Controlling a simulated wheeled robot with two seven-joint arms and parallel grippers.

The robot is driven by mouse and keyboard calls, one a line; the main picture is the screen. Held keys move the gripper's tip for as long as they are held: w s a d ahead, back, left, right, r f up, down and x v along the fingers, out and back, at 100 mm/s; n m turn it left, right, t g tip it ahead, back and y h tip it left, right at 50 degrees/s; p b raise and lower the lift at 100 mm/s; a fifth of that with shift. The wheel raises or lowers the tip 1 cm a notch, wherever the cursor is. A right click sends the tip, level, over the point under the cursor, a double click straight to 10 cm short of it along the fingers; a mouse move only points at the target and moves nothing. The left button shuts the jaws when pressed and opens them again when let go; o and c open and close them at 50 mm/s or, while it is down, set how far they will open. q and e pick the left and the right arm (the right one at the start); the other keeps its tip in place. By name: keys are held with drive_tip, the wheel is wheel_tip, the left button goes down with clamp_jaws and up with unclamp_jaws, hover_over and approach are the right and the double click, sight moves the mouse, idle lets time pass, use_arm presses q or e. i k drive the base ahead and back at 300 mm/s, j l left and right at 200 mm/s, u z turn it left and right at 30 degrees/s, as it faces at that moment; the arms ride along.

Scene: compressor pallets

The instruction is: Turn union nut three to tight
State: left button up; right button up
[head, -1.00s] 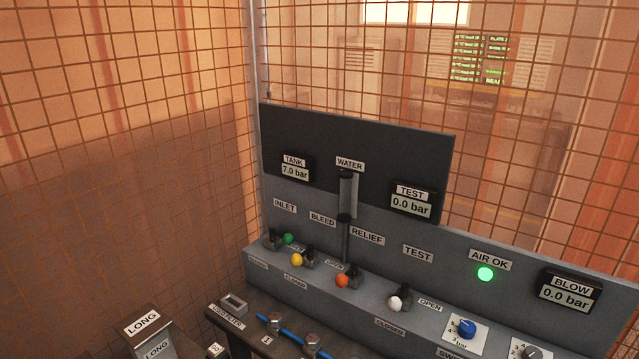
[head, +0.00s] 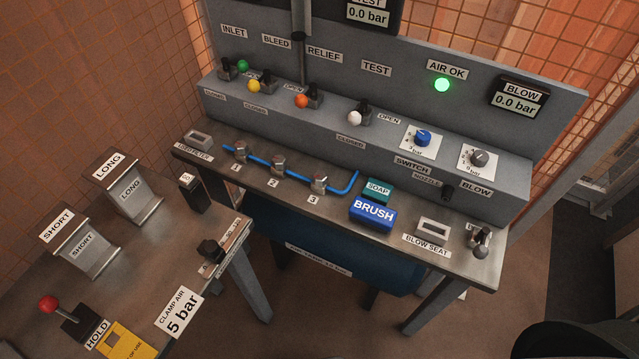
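Union nut three (head: 319,184) is a metal nut on the blue pipe (head: 296,177) on the dark bench, above the label "3". Union nuts one (head: 240,151) and two (head: 278,164) sit on the same pipe to its left, above their own labels. I cannot tell from this view how tight any nut is. Neither of my grippers shows in the head view.
A blue brush block (head: 373,214) and a teal soap block (head: 378,190) stand right of nut three. The blow seat (head: 433,230) is further right. The valve panel (head: 300,112) rises behind. A second table (head: 130,262) with LONG and SHORT holders stands at the left.

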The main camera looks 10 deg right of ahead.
sight(320, 178)
drive_tip(key=l, duration=0.8)
drive_tip(key=k+l, duration=0.15)
drive_tip(key=l, duration=0.6)
drive_tip(key=i+u, duration=0.05)
